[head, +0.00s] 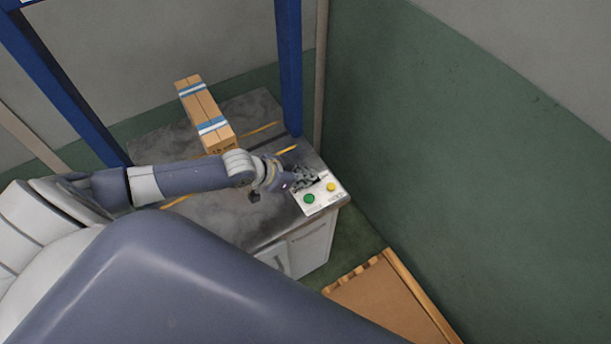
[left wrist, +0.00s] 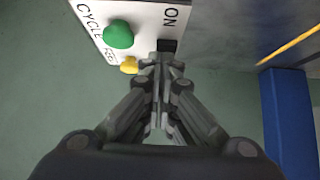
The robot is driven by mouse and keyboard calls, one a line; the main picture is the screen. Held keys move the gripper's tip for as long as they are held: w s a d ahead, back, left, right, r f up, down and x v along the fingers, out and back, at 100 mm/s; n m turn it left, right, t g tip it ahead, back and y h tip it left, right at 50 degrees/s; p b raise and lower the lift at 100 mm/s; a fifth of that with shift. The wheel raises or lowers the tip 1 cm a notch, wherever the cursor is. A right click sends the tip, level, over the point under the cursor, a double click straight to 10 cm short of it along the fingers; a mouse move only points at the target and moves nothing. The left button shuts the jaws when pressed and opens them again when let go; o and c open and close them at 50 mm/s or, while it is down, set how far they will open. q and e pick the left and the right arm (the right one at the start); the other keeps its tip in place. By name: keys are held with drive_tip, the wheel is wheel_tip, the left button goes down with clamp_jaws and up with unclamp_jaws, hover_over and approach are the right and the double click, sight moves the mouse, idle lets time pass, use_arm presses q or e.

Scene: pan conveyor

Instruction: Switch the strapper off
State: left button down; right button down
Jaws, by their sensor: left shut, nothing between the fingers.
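The strapper (head: 265,227) is a worn grey table with a blue arch. Its white control panel (head: 318,207) sits at the right corner, with a green button (head: 309,198) and a yellow button (head: 331,186). In the left wrist view the panel (left wrist: 148,15) shows the green button (left wrist: 118,34), the yellow button (left wrist: 129,65), the word ON and a black switch (left wrist: 167,45). My left gripper (head: 306,178) is shut and empty over the panel. Its fingertips (left wrist: 163,60) are at the switch and partly hide it; I cannot tell if they touch. My right gripper is out of view.
A strapped cardboard box (head: 204,112) with blue-white bands lies on the table behind my left arm. A blue post (head: 289,70) stands close behind the panel. A wood-edged brown board (head: 385,303) lies at the lower right. A green wall (head: 440,140) is to the right.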

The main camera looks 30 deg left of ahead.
use_arm(q)
drive_tip(key=shift+s+a+f, duration=0.1)
drive_tip(key=shift+s+f, duration=0.15)
drive_tip(key=shift+f, duration=0.15)
drive_tip(key=shift+w, duration=0.1)
drive_tip(key=shift+w+d+r, duration=0.35)
drive_tip(key=shift+w+d, duration=0.05)
drive_tip(key=shift+w, duration=0.2)
drive_tip(key=shift+p, duration=0.3)
drive_tip(key=shift+r+p, duration=0.4)
drive_tip(key=r+p, duration=0.2)
drive_tip(key=s+r+p, duration=0.1)
drive_tip(key=shift+a+r+p, duration=0.35)
drive_tip(key=shift+a, duration=0.05)
drive_tip(key=s+f+b+v, duration=0.1)
drive_tip(key=v, duration=0.8)
drive_tip(key=shift+s+a+f+b, duration=0.25)
drive_tip(key=shift+a+b, duration=0.1)
drive_tip(key=shift+a, duration=0.05)
